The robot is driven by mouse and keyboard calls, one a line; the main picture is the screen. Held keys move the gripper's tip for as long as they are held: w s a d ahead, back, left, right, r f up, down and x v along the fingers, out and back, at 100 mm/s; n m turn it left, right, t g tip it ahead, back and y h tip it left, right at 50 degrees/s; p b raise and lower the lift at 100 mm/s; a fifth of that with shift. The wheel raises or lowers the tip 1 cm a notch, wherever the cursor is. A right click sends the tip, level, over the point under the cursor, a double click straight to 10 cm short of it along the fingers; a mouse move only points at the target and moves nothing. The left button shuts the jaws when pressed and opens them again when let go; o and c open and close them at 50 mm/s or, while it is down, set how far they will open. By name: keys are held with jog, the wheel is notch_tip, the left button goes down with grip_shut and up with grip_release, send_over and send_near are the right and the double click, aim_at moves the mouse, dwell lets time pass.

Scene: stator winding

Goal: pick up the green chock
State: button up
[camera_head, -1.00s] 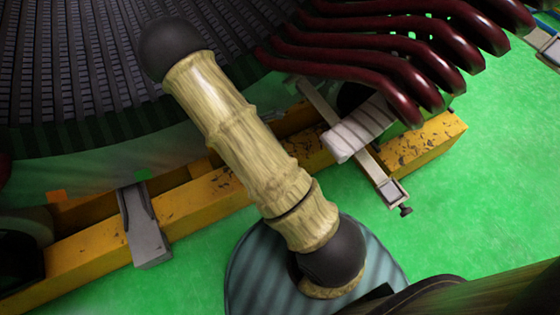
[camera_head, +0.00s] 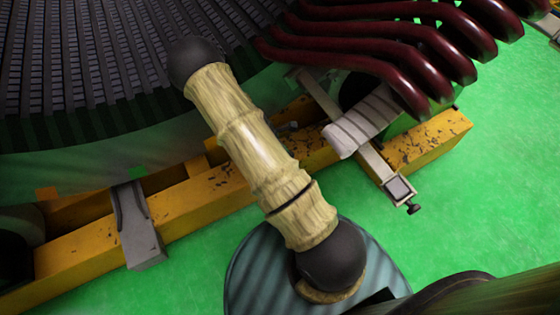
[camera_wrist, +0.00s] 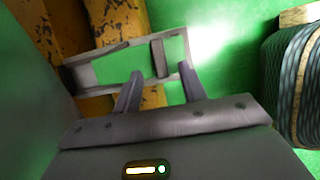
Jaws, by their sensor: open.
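A small green piece (camera_head: 138,172), which looks like the green chock, sits by the top of a grey support (camera_head: 140,225) under the dark ribbed stator in the head view. It is small there and its shape is unclear. My gripper (camera_wrist: 160,84) shows in the wrist view with its two grey fingers apart. The fingers point at a grey rectangular frame (camera_wrist: 85,77) with green inside it. I cannot tell whether that green is a chock or the floor behind. I see nothing clearly held between the fingers. In the head view I cannot make out my gripper.
A worn yellow beam (camera_head: 200,200) runs under the stator (camera_head: 90,70). An orange piece (camera_head: 48,193) sits left of the green one. Dark red curved bars (camera_head: 370,55) and a clamp bracket (camera_head: 385,172) are at the right. Green floor (camera_head: 480,190) is open at right.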

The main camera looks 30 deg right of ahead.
jog(key=b+x, duration=0.2)
jog(key=x, duration=0.1)
jog(key=b+x, duration=0.1)
jog(key=x, duration=0.1)
jog(key=shift+d, duration=0.3)
dwell(0.4)
grip_shut()
